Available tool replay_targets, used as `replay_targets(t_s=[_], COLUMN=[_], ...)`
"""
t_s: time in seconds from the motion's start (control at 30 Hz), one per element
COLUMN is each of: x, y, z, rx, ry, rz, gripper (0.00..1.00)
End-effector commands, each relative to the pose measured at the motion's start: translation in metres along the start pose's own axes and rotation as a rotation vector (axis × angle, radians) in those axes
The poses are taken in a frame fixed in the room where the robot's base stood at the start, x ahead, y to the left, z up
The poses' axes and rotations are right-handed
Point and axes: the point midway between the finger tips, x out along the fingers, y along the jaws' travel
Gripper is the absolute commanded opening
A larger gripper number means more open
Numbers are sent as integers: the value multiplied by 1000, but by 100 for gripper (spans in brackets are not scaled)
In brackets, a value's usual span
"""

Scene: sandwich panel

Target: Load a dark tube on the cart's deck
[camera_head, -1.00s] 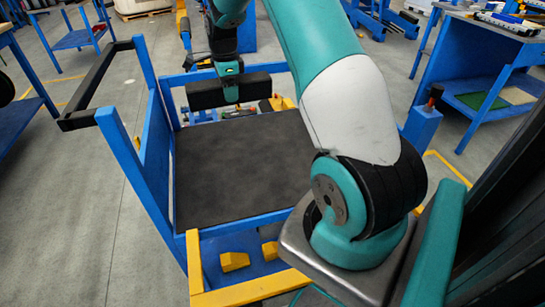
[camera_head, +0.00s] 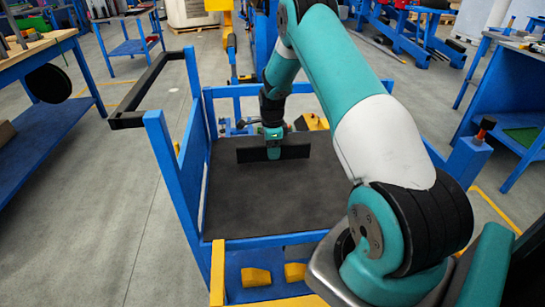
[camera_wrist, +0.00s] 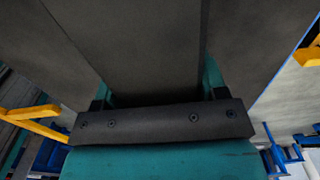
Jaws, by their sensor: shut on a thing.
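The cart is a blue frame with a dark flat deck (camera_head: 265,200). My gripper (camera_head: 273,148) is shut on a dark tube (camera_head: 298,151) near its middle. The tube lies crosswise and level over the back part of the deck, very low. I cannot tell whether it touches the deck. In the wrist view the tube (camera_wrist: 152,50) runs between the teal fingers (camera_wrist: 158,92), with the dark deck (camera_wrist: 75,35) on both sides of it. The underside of the tube is hidden.
The cart's blue side frame (camera_head: 178,165) and black handle (camera_head: 150,85) rise on the left. Yellow blocks (camera_head: 256,277) sit at the near edge. Blue workbenches (camera_head: 45,130) stand to the left and right. The deck in front of the tube is clear.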

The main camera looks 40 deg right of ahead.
Motion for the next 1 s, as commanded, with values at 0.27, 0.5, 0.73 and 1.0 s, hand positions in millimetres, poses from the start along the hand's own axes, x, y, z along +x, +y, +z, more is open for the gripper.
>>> replay_targets(t_s=[0.27,0.5,0.73,1.0], x=[34,39,43,43], y=[0,-1,0,0], z=[1,1,0,0], rx=[-1,-1,-1,-1], ry=[0,-1,0,0], rz=[-1,-4,0,0], gripper=[7,7,70,91])
